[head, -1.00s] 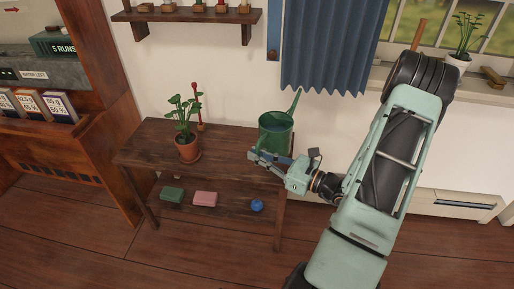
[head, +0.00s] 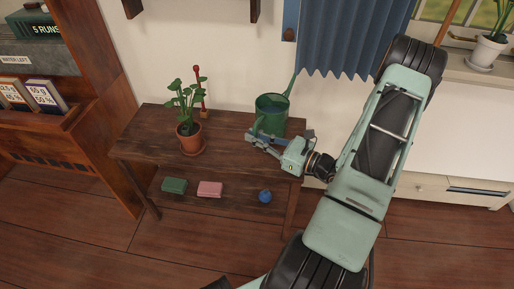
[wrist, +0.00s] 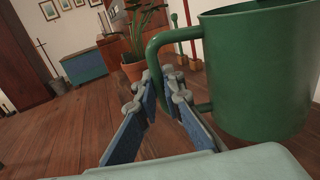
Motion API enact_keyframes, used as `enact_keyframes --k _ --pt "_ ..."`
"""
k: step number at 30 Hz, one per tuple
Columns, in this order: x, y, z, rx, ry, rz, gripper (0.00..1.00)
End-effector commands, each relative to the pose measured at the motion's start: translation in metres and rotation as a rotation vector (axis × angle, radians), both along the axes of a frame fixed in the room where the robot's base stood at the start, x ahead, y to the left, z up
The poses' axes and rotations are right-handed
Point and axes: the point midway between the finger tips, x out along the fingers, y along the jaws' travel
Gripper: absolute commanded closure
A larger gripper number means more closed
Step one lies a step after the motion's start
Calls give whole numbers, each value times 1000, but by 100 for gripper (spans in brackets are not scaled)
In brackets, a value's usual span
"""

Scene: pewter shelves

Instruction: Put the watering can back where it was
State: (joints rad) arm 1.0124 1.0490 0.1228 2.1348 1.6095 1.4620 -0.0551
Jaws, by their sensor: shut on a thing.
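The green watering can (head: 271,116) is at the right end of the dark wooden table (head: 228,147), upright, its spout pointing up and to the right in the head view. I cannot tell whether its base touches the tabletop. My gripper (head: 256,142) is at the can's near side. In the wrist view, the can (wrist: 262,75) fills the upper right, and its looped handle (wrist: 154,58) passes between the blue-padded fingers of my gripper (wrist: 166,95). The fingers are shut on the handle. The can's base is partly hidden behind my gripper.
A potted plant (head: 190,138) on a saucer stands left of the can, with a red-topped stick (head: 197,85) behind it. On the lower shelf are a green block (head: 174,185), a pink block (head: 210,189) and a blue ball (head: 265,196). A blue curtain (head: 340,40) hangs behind.

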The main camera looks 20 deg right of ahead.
Motion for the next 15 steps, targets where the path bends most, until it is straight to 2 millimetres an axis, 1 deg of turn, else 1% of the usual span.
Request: enact_keyframes --k 1,7,12,15 --pt "1 0 -5 -1 -8 1 100" --pt "1 0 -17 -2 -8 1 100" --pt "1 0 -40 -1 -6 2 100" --pt "1 0 -48 -1 -8 2 100"
